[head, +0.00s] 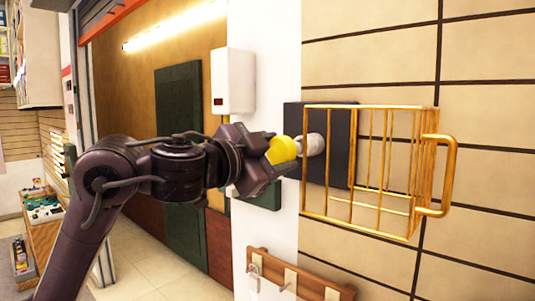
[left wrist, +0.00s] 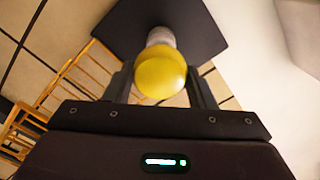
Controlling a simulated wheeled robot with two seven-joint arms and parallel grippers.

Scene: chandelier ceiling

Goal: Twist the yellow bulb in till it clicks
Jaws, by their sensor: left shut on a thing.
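The yellow bulb (head: 281,150) sits between the fingers of my left gripper (head: 275,158), which is shut on it. The bulb points sideways toward a grey-white socket (head: 312,145) on a dark square plate (head: 327,172) on the wall. In the left wrist view the bulb (left wrist: 161,73) is between the two fingers, with the socket (left wrist: 161,36) right behind it, in line with it. The bulb's base is hidden, so I cannot tell how deep it sits. My right gripper is in neither view.
A brass wire cage (head: 385,170) with a handle stands out from the wall just right of the socket. Below is a wooden rail (head: 300,280) with hooks. A white box (head: 232,80) hangs above left of my gripper.

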